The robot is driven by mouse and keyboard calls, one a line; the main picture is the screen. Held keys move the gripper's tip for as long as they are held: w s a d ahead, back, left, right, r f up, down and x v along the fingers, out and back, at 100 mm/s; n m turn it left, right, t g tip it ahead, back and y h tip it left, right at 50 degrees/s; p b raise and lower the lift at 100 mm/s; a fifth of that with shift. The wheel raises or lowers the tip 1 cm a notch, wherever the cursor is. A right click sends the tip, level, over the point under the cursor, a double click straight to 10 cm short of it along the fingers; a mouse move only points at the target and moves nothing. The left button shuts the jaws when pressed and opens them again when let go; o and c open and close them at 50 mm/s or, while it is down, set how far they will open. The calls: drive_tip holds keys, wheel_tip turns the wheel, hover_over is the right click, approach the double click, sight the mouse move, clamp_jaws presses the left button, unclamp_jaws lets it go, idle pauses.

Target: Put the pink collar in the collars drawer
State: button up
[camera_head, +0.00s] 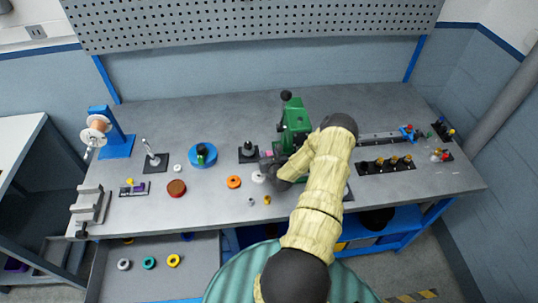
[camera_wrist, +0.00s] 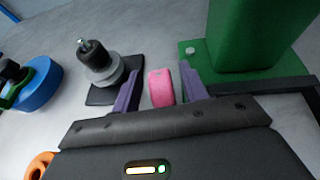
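The pink collar (camera_wrist: 160,87) stands on edge on the bench in the wrist view, between the two purple fingers of my gripper (camera_wrist: 160,90). The fingers are apart, with a narrow gap on each side of the collar. In the head view a small bit of the pink collar (camera_head: 267,153) shows beside my gripper (camera_head: 271,162), near the green press. An open drawer (camera_head: 200,275) under the bench at lower left holds a grey, a teal and a yellow ring. No label shows on it, so I cannot tell its name.
The green press (camera_head: 295,125) stands right next to my gripper. A black-based post with a grey disc (camera_wrist: 105,70) is close on the left. A blue round fixture (camera_head: 203,155), an orange ring (camera_head: 233,182) and a brown disc (camera_head: 176,188) lie further left.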

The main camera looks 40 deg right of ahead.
drive_tip(key=shift+r+p, duration=0.15)
drive_tip(key=shift+p, duration=0.35)
drive_tip(key=shift+s+a+b, duration=0.1)
drive_tip(key=shift+s+b, duration=0.2)
drive_tip(key=shift+b, duration=0.15)
drive_tip(key=b+v, duration=0.2)
drive_tip(key=v, duration=0.1)
drive_tip(key=shift+s+a+r+b, duration=0.15)
drive_tip(key=shift+s+b, duration=0.1)
drive_tip(key=shift+b, duration=0.1)
drive_tip(key=b+v, duration=0.4)
drive_tip(key=v, duration=0.9)
drive_tip(key=shift+r+b, duration=0.35)
drive_tip(key=shift+b, duration=0.05)
drive_tip(key=shift+w, duration=0.1)
